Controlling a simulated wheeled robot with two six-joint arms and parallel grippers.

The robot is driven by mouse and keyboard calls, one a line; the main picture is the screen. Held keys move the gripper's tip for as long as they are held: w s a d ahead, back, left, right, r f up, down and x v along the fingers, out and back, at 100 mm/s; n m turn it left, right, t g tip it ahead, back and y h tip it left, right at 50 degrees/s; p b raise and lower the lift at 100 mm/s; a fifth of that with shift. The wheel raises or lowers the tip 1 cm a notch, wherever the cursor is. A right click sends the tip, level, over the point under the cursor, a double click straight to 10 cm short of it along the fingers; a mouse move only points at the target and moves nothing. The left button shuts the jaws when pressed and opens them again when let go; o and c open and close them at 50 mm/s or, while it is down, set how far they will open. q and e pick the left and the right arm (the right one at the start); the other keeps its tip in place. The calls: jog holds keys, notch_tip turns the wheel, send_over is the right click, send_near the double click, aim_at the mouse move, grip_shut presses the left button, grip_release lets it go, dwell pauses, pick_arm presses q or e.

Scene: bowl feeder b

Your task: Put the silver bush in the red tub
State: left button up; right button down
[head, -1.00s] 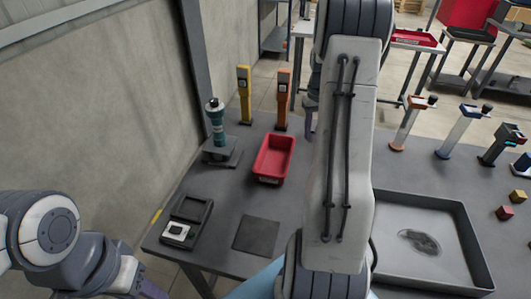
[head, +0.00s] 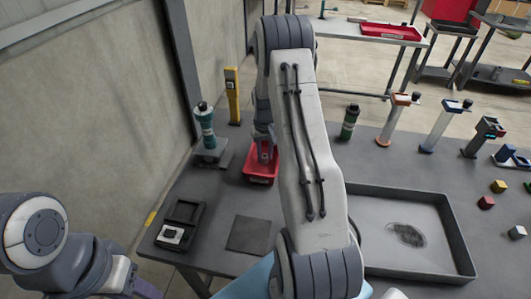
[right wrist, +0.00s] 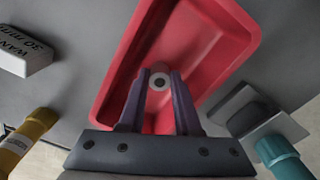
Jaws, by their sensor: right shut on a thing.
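The red tub (head: 258,181) stands on the grey table, partly covered by my right arm in the head view. It also shows in the right wrist view (right wrist: 215,45), its inside bare where visible. My right gripper (right wrist: 159,92) is over the tub, its purple fingers shut on the silver bush (right wrist: 159,81), a small round piece with a dark hole. In the head view the right gripper (head: 264,152) is at the tub and the bush is hidden. My left gripper (head: 145,290) is low at the left, cut by the frame edge, so its jaws cannot be read.
A teal-topped device (head: 206,125) and a yellow post (head: 232,97) stand behind the tub. A black fixture (head: 178,225) and dark mat (head: 249,234) lie in front. A large grey tray (head: 455,238) is at the right. A white block (right wrist: 25,52) shows in the wrist view.

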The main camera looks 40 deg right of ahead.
jog(key=shift+f, duration=0.2)
jog(key=c, duration=0.6)
grip_release()
